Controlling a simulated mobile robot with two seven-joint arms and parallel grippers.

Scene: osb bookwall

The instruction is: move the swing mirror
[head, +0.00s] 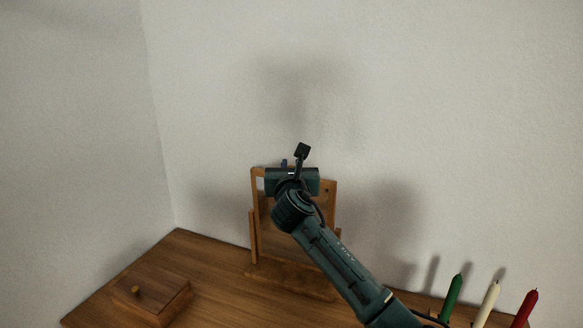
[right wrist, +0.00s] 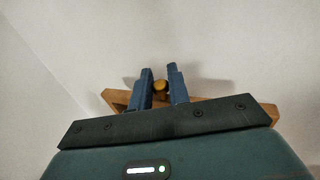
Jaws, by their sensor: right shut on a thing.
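The swing mirror (head: 290,278) stands on the wooden top near the corner, a wooden frame held between two side posts on a base. My right gripper (head: 284,164) is at the top of the frame and its body and arm hide much of the mirror. In the right wrist view the two blue fingers (right wrist: 161,88) are shut on the mirror at its small round wooden knob (right wrist: 160,86). The top edge of the mirror frame (right wrist: 116,98) shows behind the fingers. My left gripper is not in view.
A wooden box with a round knob (head: 155,292) sits on the wooden top (head: 212,262) at the left. Green (head: 451,297), white (head: 487,303) and red (head: 525,308) candles stand at the lower right. White walls (head: 430,110) rise behind and at the left.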

